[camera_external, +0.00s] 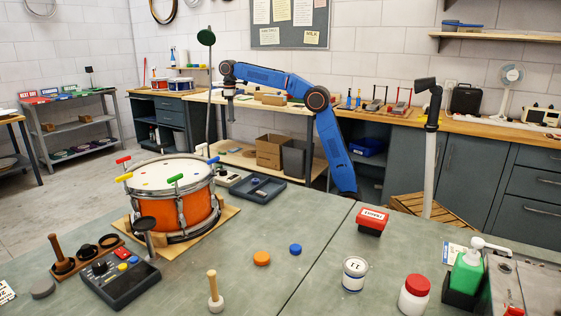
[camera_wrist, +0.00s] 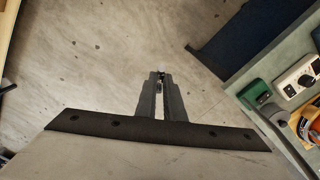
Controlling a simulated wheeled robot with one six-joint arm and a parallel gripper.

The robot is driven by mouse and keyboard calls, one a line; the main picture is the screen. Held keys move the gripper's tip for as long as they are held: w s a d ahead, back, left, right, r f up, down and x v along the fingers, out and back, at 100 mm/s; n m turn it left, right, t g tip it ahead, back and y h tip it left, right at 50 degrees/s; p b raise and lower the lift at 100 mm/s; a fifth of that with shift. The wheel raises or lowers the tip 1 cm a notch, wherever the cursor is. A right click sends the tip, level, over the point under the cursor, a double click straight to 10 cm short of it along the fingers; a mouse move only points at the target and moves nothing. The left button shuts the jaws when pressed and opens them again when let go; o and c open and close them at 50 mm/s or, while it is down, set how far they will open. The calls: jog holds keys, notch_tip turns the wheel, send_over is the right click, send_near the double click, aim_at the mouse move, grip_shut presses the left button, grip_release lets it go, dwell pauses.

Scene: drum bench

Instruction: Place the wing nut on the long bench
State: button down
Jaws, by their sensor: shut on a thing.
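My gripper (camera_wrist: 160,76) is shut in the wrist view, its two dark fingers close together. Bare floor lies under the fingertips in that view. In the external view my gripper (camera_external: 229,95) hangs at the left end of the blue arm, and the nut cannot be made out there. The long bench (camera_external: 465,126) has a wooden top and runs along the back wall.
The green-grey drum table (camera_external: 330,232) fills the foreground, with an orange drum (camera_external: 160,207) on it. A tall thin stand (camera_external: 209,85) rises close left of my gripper. Boxes (camera_external: 272,150) sit on the lower shelf behind. Tools and a fan (camera_external: 508,82) occupy parts of the long bench.

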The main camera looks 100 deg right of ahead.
jog(key=a+n, duration=0.6)
jog(key=a, duration=2.7)
jog(key=s+a+n, duration=0.2)
jog(key=s+a, duration=0.2)
jog(key=a, duration=0.3)
jog(key=s+a+f+n, duration=0.1)
jog(key=s+a+n, duration=0.1)
jog(key=s+a, duration=0.35)
jog(key=s+a+n, duration=0.2)
jog(key=a, duration=0.7)
jog(key=shift+m, duration=0.3)
jog(key=shift+d+f, duration=0.15)
jog(key=shift+f, duration=2.9)
jog(key=shift+d+f, duration=0.1)
jog(key=shift+f, duration=2.9)
jog(key=shift+f, duration=0.35)
jog(key=c, duration=1.8)
grip_release()
